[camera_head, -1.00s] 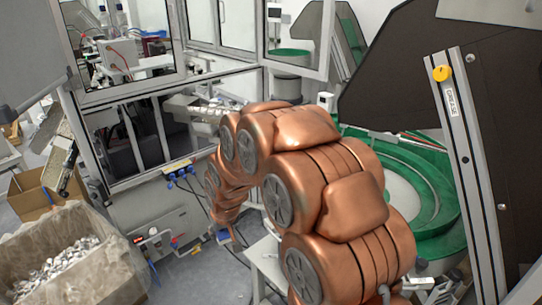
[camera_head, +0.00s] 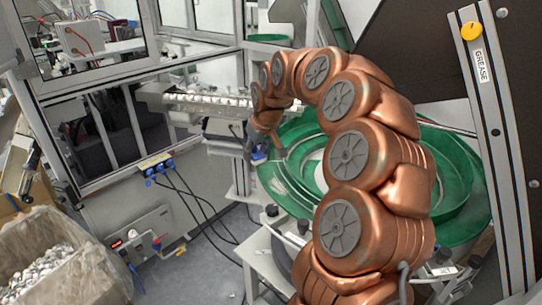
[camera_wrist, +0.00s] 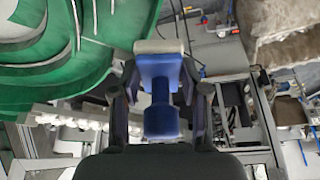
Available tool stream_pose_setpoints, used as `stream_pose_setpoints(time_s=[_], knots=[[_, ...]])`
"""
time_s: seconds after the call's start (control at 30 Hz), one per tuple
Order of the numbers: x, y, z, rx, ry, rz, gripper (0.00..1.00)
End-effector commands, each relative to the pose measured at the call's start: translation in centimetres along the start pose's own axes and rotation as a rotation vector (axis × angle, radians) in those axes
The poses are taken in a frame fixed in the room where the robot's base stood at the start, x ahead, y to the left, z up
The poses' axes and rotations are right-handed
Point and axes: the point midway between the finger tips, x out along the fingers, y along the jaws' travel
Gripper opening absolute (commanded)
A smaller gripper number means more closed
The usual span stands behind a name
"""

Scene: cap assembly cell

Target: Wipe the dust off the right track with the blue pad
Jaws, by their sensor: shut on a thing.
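My gripper (camera_wrist: 160,98) is shut on the blue pad (camera_wrist: 160,70), holding it by its blue handle between both fingers. The pad has a pale face at its far end. In the head view the pad shows as a small blue patch (camera_head: 259,155) at the end of my arm, left of the green bowl and below the track. A metal track (camera_head: 205,103) with a row of white caps runs toward the bowl. Caps on a track (camera_wrist: 65,120) also show at left in the wrist view. I cannot tell which track is the right one, and no dust is discernible.
The green bowl feeder (camera_head: 455,165) stands behind my arm. A grey post (camera_head: 492,130) with a GREASE label and yellow knob is at right. A lined box of metal parts (camera_head: 75,255) stands lower left. Cables hang from blue plugs (camera_head: 160,168); floor between is open.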

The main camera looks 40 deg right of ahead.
Motion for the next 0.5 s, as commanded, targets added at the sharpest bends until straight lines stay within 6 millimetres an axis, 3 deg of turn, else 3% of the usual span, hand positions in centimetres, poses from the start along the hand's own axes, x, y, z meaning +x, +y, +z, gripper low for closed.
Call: stream_pose_setpoints(time_s=[0.1,0.2,0.5], knots=[[-0.7,2.6,0.8,0.018,-0.004,0.005,0.05],[-1.1,3.7,1.3,0.026,-0.01,0.005,0.05],[-0.5,4.1,1.8,0.027,-0.014,0.006,0.05]])
